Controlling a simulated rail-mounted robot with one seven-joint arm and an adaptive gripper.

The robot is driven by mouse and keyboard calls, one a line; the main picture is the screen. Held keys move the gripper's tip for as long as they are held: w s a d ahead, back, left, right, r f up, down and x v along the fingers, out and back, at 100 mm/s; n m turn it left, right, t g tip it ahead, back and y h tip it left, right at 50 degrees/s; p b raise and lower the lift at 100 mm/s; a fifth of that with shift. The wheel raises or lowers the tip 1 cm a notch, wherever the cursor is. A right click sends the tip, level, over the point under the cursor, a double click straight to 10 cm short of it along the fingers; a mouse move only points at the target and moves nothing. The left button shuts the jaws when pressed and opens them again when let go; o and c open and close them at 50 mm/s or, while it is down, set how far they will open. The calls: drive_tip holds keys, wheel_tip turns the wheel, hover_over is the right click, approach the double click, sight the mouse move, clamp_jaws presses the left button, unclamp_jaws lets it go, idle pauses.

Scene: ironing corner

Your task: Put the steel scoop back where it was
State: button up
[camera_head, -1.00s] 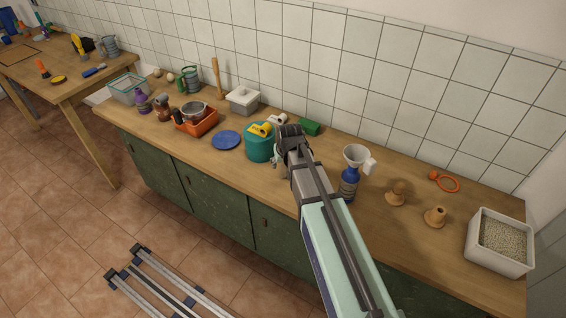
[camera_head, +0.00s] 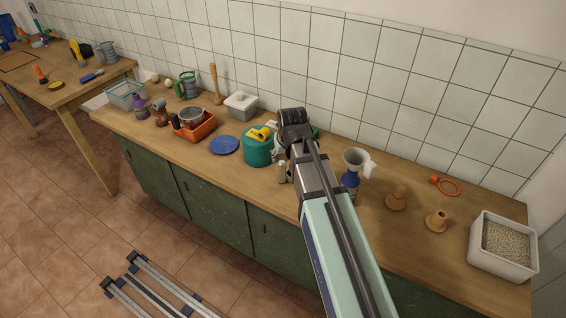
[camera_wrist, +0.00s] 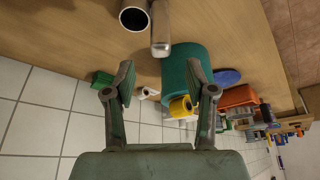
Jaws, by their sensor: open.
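A steel piece with a round dark mouth (camera_wrist: 135,15) and a rounded steel bar (camera_wrist: 161,32) beside it show at the top edge of the wrist view, over the wooden counter. They look like the steel scoop, but the frame cuts them off. In the head view a pale metallic piece (camera_head: 283,173) stands beside the teal pot (camera_head: 257,148), partly behind my arm. My gripper (camera_wrist: 167,82) is open, with nothing between its fingers; the teal pot shows beyond them. In the head view its fingertips are hidden behind the wrist.
A blue plate (camera_head: 224,145) and orange bin (camera_head: 192,127) are to the left. The tiled wall is behind.

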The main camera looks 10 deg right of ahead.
drive_tip(key=shift+v, duration=1.2)
drive_tip(key=shift+a+f, duration=0.1)
idle(0.6)
